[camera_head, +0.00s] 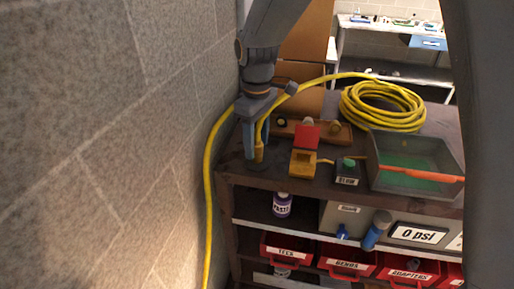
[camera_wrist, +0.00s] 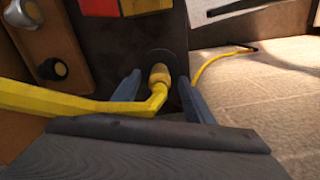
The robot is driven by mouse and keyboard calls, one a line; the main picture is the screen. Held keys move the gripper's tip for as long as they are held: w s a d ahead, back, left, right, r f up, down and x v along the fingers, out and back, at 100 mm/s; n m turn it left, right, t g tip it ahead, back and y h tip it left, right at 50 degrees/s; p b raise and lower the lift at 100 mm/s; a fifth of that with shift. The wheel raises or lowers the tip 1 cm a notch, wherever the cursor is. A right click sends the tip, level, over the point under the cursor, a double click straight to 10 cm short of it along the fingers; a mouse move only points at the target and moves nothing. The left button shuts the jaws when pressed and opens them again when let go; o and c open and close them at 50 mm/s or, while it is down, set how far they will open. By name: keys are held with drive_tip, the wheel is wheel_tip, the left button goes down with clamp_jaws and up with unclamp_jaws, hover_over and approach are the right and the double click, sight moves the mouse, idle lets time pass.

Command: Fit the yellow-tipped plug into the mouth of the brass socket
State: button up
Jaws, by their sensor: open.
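The yellow-tipped plug (camera_head: 259,153) is at the near left of the dark bench top, on the end of a yellow hose. In the wrist view the plug (camera_wrist: 159,77) stands over a dark round patch, and its hose bends away to the left. My gripper (camera_head: 256,151) points down around the plug. In the wrist view my gripper (camera_wrist: 159,80) is open, one blue-grey finger on each side of the plug, with gaps visible. A wooden block (camera_head: 289,130) behind carries two round fittings, a brass-coloured one (camera_head: 281,122) and another (camera_head: 335,126). I cannot tell which is the socket.
A block wall (camera_head: 110,130) stands close on the left. Shelves with red bins (camera_head: 345,263) are below.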

clamp_jaws()
